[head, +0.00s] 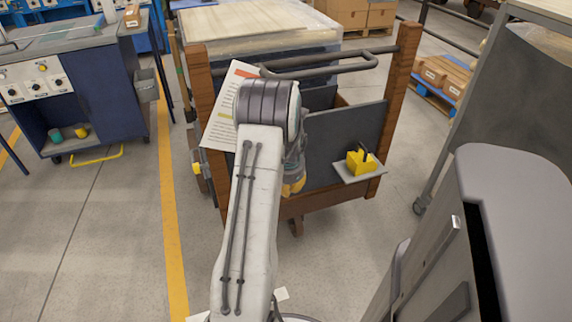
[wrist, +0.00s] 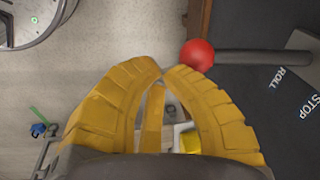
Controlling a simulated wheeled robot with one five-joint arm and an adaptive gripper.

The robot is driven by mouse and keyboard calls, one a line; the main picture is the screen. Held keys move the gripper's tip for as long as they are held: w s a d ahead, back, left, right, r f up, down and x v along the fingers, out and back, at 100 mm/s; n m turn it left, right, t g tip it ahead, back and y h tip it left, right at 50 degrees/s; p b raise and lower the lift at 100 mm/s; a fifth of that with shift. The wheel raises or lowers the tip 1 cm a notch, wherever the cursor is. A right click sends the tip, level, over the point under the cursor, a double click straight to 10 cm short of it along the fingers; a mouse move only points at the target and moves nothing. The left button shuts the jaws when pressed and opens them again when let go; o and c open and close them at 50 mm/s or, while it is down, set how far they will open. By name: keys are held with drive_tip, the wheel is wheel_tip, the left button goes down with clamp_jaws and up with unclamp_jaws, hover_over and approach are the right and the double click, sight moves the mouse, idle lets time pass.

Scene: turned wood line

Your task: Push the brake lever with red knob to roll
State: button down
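The red knob (wrist: 197,56) shows in the wrist view, just up and right of my fingertips. A dark lever rod (wrist: 250,57) runs right from it, level in the picture. Below the rod a dark plate carries the white words ROLL (wrist: 277,77) and, further right, STOP (wrist: 309,105). The knob lies toward the ROLL side's left. My gripper (wrist: 162,73) has its yellow ribbed fingers brought together at the tips, with nothing between them. A gap to the knob cannot be judged for certain. In the head view the lever is hidden behind my arm; only a little of the yellow gripper (head: 293,186) shows.
A wooden-framed cart (head: 395,95) with a dark panel and handlebar stands ahead. A grey shelf on it holds a yellow block (head: 361,162). A sheet of paper (head: 222,115) hangs at its left. A blue workbench (head: 100,95) stands left; open floor lies between.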

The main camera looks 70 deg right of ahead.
drive_tip(key=shift+d+f, duration=0.1)
drive_tip(key=shift+f, duration=0.55)
drive_tip(key=shift+w+r, duration=0.1)
drive_tip(key=shift+r, duration=0.05)
drive_tip(key=shift+r+p, duration=0.45)
drive_tip(key=shift+r, duration=0.2)
